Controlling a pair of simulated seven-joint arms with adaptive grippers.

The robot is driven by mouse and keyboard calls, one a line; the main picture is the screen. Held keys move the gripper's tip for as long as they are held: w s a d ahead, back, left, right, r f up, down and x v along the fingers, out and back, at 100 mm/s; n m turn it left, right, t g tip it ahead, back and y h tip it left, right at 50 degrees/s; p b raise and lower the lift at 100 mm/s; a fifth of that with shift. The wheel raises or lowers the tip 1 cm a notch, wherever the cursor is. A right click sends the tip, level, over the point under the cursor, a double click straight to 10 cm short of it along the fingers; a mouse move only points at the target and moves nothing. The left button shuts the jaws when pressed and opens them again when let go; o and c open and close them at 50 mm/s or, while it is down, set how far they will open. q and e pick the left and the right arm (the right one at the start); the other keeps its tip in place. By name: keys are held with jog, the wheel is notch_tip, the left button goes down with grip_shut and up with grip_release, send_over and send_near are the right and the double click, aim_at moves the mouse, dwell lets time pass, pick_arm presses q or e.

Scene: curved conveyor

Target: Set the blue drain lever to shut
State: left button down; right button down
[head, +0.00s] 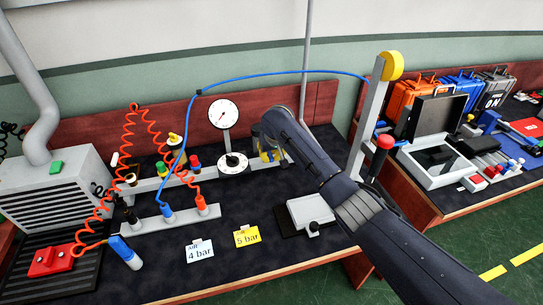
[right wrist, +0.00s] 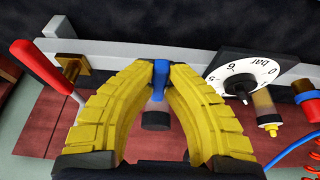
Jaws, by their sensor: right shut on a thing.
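The blue drain lever (right wrist: 159,82) shows in the right wrist view, upright in the picture between the tips of my yellow gripper fingers. My right gripper (right wrist: 158,72) is shut on it. A dark round part (right wrist: 156,121) shows between the fingers below the lever. In the head view my right gripper (head: 268,153) is at the back rail, just right of the black regulator dial (head: 233,163). My own arm hides the blue lever there. My left gripper is not in view.
A red-handled lever (right wrist: 44,75) with a brass fitting sits left of my fingers in the wrist view. The regulator dial (right wrist: 242,78) and a small filter bowl (right wrist: 265,108) are close on the right. A blue hose (head: 250,76) arches over the bench. A white-faced gauge (head: 223,113) stands behind.

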jog(key=shift+s+f, duration=0.1)
jog(key=shift+f, duration=0.05)
jog(key=c, duration=1.4)
grip_release()
jog(key=shift+o, duration=0.2)
jog(key=shift+r, duration=0.2)
jog(key=v, duration=1.1)
jog(key=shift+r, duration=0.35)
